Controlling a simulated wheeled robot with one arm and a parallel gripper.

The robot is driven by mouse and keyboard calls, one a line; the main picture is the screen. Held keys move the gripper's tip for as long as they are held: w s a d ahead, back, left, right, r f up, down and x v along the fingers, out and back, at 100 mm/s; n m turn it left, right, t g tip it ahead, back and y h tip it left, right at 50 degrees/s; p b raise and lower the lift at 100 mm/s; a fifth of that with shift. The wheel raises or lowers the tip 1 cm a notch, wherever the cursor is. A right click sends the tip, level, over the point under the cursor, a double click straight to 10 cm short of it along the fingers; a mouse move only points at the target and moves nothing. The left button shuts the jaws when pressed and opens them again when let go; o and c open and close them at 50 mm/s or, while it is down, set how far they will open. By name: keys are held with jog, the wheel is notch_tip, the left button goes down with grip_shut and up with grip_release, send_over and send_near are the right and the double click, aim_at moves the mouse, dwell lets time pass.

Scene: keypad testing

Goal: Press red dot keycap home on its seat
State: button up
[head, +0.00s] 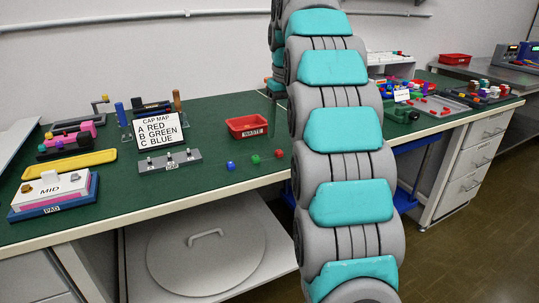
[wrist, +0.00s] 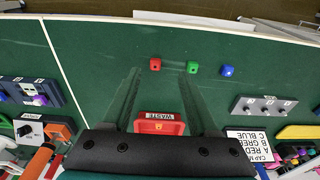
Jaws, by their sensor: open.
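The red keycap (head: 279,153) lies loose on the green bench top near its front edge; in the wrist view it (wrist: 155,64) shows a small mark on top. The keypad base (head: 170,161) is a grey bar with three bare stems, left of the loose caps; it also shows at the right of the wrist view (wrist: 264,107). My gripper (wrist: 161,76) is open and empty, above the bench, with two long dark fingers spread either side of the red keycap's line. In the head view my gripper is not visible.
A green cap (head: 255,159) and a blue cap (head: 230,166) lie left of the red one. A red waste bin (head: 247,126) stands behind them. A cap map sign (head: 160,130) stands behind the keypad base and reads A red, B green, C blue. Bench around the caps is clear.

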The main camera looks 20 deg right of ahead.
aim_at(279, 151)
jog(key=shift+w+d+f+b, duration=0.1)
jog(key=shift+w+f+b, duration=0.15)
jog(key=shift+f+b, duration=0.3)
jog(key=shift+w+d+f+b, duration=0.1)
jog(key=shift+w+f+b, duration=0.1)
jog(key=shift+f+b, duration=0.35)
jog(key=shift+f, duration=0.1)
jog(key=f, duration=0.1)
jog(key=w+f+b, duration=0.1)
jog(key=f, duration=0.1)
jog(key=shift+w+d, duration=0.2)
jog(key=shift+w+a+f, duration=0.1)
jog(key=shift+f, duration=0.85)
grip_shut()
